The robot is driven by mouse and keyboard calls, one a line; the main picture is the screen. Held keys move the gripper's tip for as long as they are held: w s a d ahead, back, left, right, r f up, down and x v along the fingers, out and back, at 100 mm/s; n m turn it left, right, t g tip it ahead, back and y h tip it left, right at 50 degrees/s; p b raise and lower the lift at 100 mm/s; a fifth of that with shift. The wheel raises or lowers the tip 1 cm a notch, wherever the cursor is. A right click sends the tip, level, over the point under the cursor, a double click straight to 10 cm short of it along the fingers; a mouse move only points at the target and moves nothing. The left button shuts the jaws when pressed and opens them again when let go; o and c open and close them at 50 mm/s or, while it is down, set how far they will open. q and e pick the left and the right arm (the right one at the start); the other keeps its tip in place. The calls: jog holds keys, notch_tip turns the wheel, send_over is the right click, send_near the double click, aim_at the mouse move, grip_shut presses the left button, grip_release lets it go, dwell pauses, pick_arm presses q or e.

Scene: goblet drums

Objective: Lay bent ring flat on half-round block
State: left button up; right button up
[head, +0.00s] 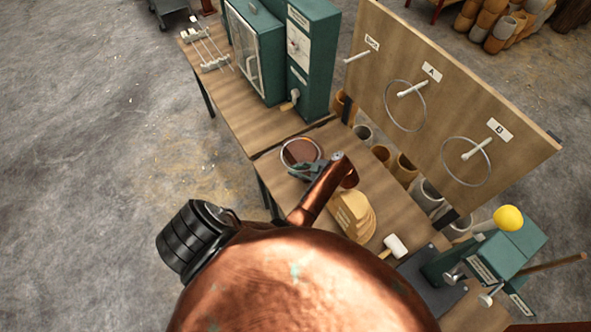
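The half-round block (352,216) is a pale wooden, layered piece on the near part of the bench, with its curved side to the right. A thin silvery ring (283,147) is at the bench's left edge, with a red-brown surface inside its outline. My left gripper (303,170), small and dark green, overlaps the ring's near edge, left of and beyond the block. Whether its fingers are closed on the ring is too small to tell. I cannot tell the ring's bend. My copper-coloured arm hides part of the bench beside the block. My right gripper is not in view.
An upright board (455,110) holds rings on pegs at A (424,117) and B (444,172); its upper-left peg is bare. A white mallet (396,246) lies right of the block, before a green machine (488,256). Green cabinets (262,55) stand farther back.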

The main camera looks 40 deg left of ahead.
pick_arm(q)
jog(key=shift+o, duration=0.4)
jog(key=shift+w+d, duration=0.1)
jog(key=o, duration=0.5)
jog(key=shift+r, duration=0.1)
jog(key=shift+w, duration=0.1)
jog(key=shift+d, duration=0.1)
jog(key=r, duration=1)
jog(key=shift+s+a, duration=0.2)
jog(key=shift+a, duration=0.05)
